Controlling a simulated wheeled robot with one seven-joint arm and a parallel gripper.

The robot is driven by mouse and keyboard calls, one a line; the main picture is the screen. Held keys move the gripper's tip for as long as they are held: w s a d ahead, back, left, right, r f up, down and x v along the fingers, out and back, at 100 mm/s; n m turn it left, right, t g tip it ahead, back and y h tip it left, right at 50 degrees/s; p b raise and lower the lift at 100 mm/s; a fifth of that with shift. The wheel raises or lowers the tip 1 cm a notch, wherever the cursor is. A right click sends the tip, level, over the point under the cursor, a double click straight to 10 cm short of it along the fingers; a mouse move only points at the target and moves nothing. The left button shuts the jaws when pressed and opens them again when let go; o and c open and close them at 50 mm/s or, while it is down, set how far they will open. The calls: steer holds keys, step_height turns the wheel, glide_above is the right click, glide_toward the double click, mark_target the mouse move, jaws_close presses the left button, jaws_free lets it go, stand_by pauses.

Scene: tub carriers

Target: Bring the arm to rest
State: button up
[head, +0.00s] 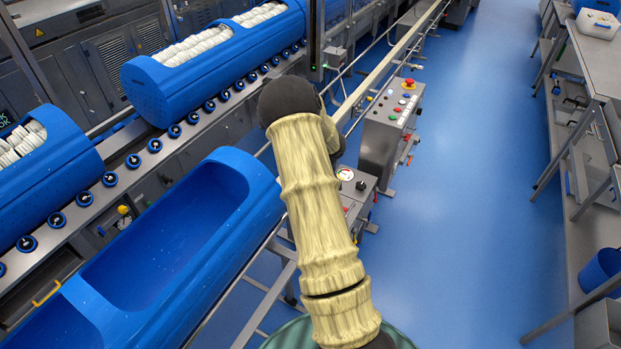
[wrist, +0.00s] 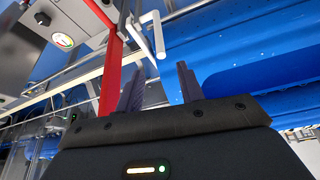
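My arm (head: 318,205), in pale ribbed sleeves, rises from the bottom middle of the head view to a dark elbow, then bends down and away behind itself. My gripper is hidden there behind the arm. In the wrist view my gripper (wrist: 161,84) shows two dark fingers standing apart with a gap between them. I see nothing held in the gap. A red post (wrist: 110,65) and a white bar (wrist: 158,36) show beyond the fingers; I cannot tell their exact distance.
Empty blue tubs (head: 262,205) stand left of my arm. Blue tubs filled with white items (head: 185,85) sit on the roller conveyor behind. A control box (head: 390,120) with buttons stands just beyond the arm. Blue floor (head: 470,200) is clear to the right, up to a metal bench (head: 600,60).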

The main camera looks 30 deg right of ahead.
steer(key=shift+v, duration=1.35)
steer(key=a+r+m+t+h+b, duration=0.2)
steer(key=a+r+m+t+h, duration=0.1)
steer(key=a+r, duration=0.55)
steer(key=s+a+g, duration=0.2)
steer(key=s+a, duration=0.5)
steer(key=s, duration=0.4)
steer(key=s+a+r+g+y+b, duration=0.1)
steer(key=s+a+g, duration=0.2)
steer(key=s+a, duration=0.5)
steer(key=s, duration=0.2)
steer(key=shift+s+a+r+m+y, duration=0.15)
steer(key=shift+s+r+m+y, duration=0.15)
steer(key=shift+s, duration=0.05)
